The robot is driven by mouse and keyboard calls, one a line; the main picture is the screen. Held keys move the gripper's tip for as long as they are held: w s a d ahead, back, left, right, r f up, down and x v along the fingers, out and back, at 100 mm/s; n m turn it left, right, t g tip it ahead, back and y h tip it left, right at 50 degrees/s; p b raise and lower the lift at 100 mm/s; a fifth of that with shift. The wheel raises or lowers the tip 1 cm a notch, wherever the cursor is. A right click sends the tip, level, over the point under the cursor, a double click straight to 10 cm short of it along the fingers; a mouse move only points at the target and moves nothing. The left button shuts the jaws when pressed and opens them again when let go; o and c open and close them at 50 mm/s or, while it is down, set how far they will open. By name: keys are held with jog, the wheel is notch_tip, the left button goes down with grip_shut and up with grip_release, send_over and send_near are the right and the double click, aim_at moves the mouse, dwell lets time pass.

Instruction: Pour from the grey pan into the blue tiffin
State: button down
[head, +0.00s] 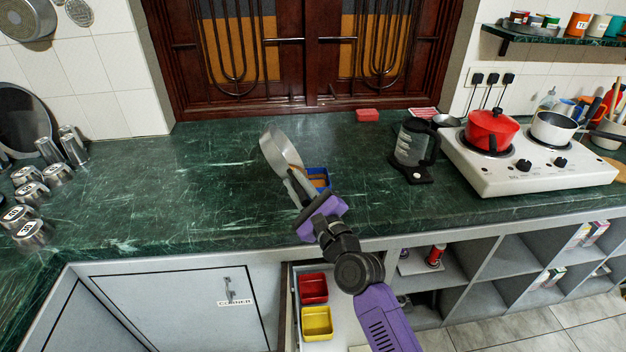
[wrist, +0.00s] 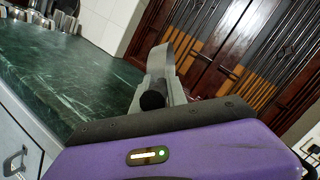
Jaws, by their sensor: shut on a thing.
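The grey pan (head: 276,150) is held tilted steeply on its side above the green counter in the head view. My gripper (head: 301,190) is shut on its handle. In the wrist view the grey pan (wrist: 162,62) shows edge-on beyond my gripper (wrist: 153,98), with the dark end of the handle between the fingers. The blue tiffin (head: 319,178) stands on the counter just right of the pan and below it. It is partly hidden by the pan and my gripper. Something brownish shows at the pan's lower rim and in the tiffin; I cannot tell whether it is flowing.
A glass kettle (head: 416,145) stands on the counter to the right, beside the white stove (head: 530,165) with a red pot (head: 490,128) and a white pan (head: 556,125). Steel cups (head: 32,192) stand far left. The counter left of the grey pan is clear. A red tiffin (head: 313,288) and a yellow tiffin (head: 317,322) sit in an open drawer below.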

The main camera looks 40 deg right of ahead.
jog(key=shift+s+d+f+m+b, duration=0.25)
jog(key=shift+m+b, duration=0.25)
jog(key=shift+b, duration=0.4)
jog(key=shift+s+d+r+m+t+b, duration=0.1)
jog(key=shift+d+r+m+t+b, duration=0.15)
jog(key=shift+d+m+t+b, duration=0.35)
jog(key=p, duration=0.1)
jog(key=a+n+p, duration=0.1)
jog(key=shift+w+a+r+g+p, duration=0.2)
jog(key=shift+w+r+g+p, duration=0.1)
jog(key=shift+g, duration=0.1)
jog(key=n+p, duration=0.1)
jog(key=r+n+p, duration=0.1)
jog(key=p, duration=0.1)
jog(key=shift+w+a+r, duration=0.1)
jog(key=shift+w+a, duration=0.1)
jog(key=shift+a, duration=0.2)
jog(key=shift+w+a+f+n+g+p, duration=0.85)
jog(key=shift+a+f+n+p, duration=0.75)
jog(key=shift+p, duration=0.85)
jog(key=shift+w+a+f+n+g+p, duration=0.6)
jog(key=shift+w+a+f+n+p, duration=0.7)
jog(key=shift+p, duration=1.2)
jog(key=shift+w+a+f+n+g+p, duration=0.75)
jog(key=shift+a+f+n+p, duration=1.1)
jog(key=shift+p, duration=0.6)
jog(key=shift+d, duration=0.1)
